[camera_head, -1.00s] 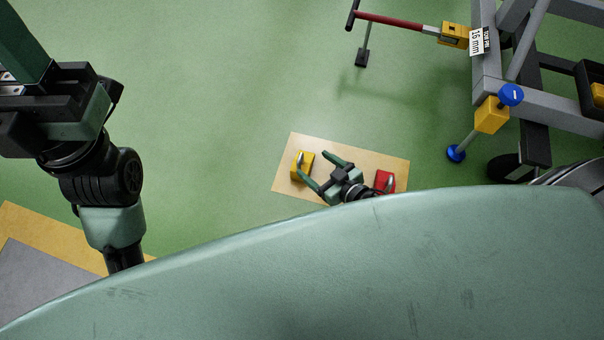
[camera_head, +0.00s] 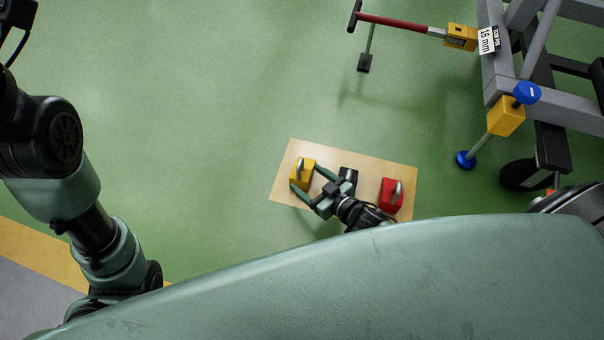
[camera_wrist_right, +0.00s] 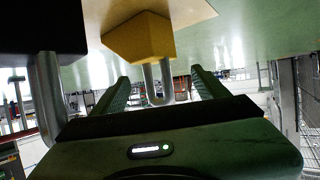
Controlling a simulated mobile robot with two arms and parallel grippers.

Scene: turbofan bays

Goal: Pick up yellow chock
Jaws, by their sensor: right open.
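The yellow chock (camera_head: 301,178) with a metal loop handle stands on the left part of a tan board on the floor. It also shows in the right wrist view (camera_wrist_right: 143,40), its handle between the fingers. My left gripper is out of view.
A black chock (camera_head: 348,173) stands close by the right gripper, partly hidden. A red chock (camera_head: 390,195) stands on the right of the board (camera_head: 320,150). A grey wheeled frame (camera_head: 520,95) and a red-handled bar (camera_head: 395,22) are at upper right. Green floor left of the board is clear.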

